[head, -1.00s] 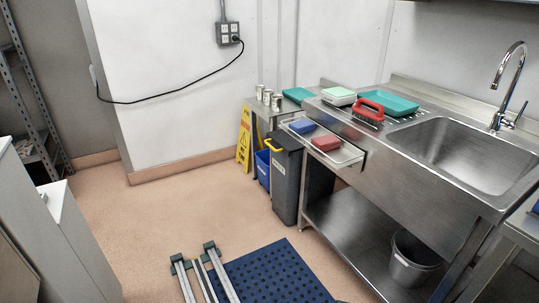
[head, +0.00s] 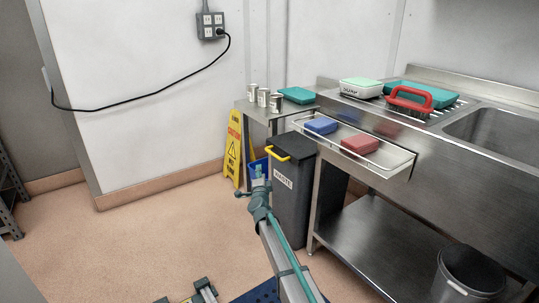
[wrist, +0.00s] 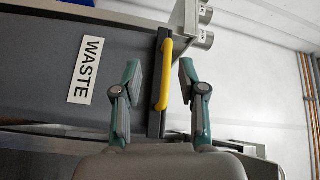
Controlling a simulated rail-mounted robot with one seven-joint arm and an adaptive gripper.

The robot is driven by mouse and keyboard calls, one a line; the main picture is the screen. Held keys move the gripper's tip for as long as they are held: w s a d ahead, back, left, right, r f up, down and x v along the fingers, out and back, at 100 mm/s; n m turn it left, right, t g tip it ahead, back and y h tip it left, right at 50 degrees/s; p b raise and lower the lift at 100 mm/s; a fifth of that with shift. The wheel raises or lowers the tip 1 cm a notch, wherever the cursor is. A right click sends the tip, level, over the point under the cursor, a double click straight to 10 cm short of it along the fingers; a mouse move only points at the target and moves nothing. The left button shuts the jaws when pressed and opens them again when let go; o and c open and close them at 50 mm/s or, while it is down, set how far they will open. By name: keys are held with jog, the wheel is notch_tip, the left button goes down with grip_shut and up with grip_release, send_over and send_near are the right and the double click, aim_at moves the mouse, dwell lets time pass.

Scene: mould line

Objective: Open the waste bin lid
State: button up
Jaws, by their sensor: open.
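The waste bin (head: 291,195) is dark grey with a white WASTE label and stands beside the sink bench. Its dark lid (head: 292,145) is shut, with a yellow handle (head: 279,154) at its front edge. The wrist view also shows the handle (wrist: 166,75) and the bin wall with its label (wrist: 60,62). My gripper (head: 257,172) is open and empty in front of the bin, left of the label. In the wrist view the handle appears between the fingers of my gripper (wrist: 159,78); I see no contact, and the depth gap is unclear.
A drawer-like tray (head: 375,170) with blue and red blocks juts out right of the bin. A small table with cans (head: 275,103) stands behind it.

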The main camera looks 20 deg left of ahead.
aim_at(274, 155)
jog(key=w+r+m+h+b, duration=0.1)
jog(key=w, duration=0.3)
jog(key=w+r+m+t+h+b, duration=0.1)
jog(key=w, duration=0.3)
jog(key=w+r+m+t+h+b, duration=0.1)
jog(key=w, duration=0.3)
jog(key=shift+d+m, duration=0.35)
jog(key=shift+m, duration=0.05)
grip_shut()
